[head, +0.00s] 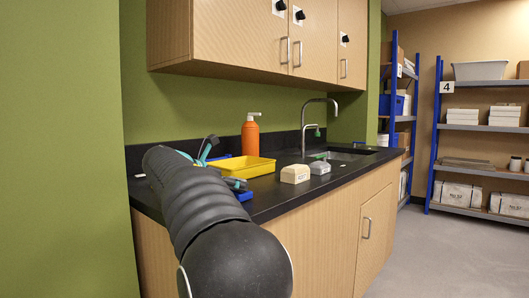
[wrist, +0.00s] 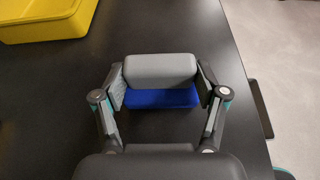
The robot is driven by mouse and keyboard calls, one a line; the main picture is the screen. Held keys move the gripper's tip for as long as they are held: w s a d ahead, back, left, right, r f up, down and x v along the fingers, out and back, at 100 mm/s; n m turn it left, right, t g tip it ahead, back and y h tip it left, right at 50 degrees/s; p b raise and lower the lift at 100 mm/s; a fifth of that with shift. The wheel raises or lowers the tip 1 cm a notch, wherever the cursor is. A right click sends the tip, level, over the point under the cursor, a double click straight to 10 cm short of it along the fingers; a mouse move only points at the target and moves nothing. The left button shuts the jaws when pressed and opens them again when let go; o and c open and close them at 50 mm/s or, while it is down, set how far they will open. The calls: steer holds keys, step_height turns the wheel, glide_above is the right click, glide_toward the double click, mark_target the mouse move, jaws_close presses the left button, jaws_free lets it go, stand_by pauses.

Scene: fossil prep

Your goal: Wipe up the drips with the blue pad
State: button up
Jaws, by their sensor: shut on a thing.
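The blue pad (wrist: 160,99) has a grey grip block on top and a blue underside. My gripper (wrist: 161,82) is shut on the grey block, one finger at each end. In the head view the blue pad (head: 243,196) shows low over the black counter, near its front edge, partly hidden by my arm. I cannot tell if the pad touches the counter. I make out no drips in either view; the counter around the pad looks plain black in the wrist view.
A yellow tray (head: 245,168) stands just behind the pad; it also shows in the wrist view (wrist: 47,31). A cream block (head: 295,174) and a grey block (head: 320,167) lie to the right. An orange bottle (head: 250,136) and a sink (head: 340,156) are farther back.

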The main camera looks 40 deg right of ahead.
step_height(320, 180, up, 8)
steer(key=shift+d+f, duration=0.1)
steer(key=shift+d, duration=0.05)
stand_by(0.3)
steer(key=shift+d, duration=0.1)
stand_by(0.3)
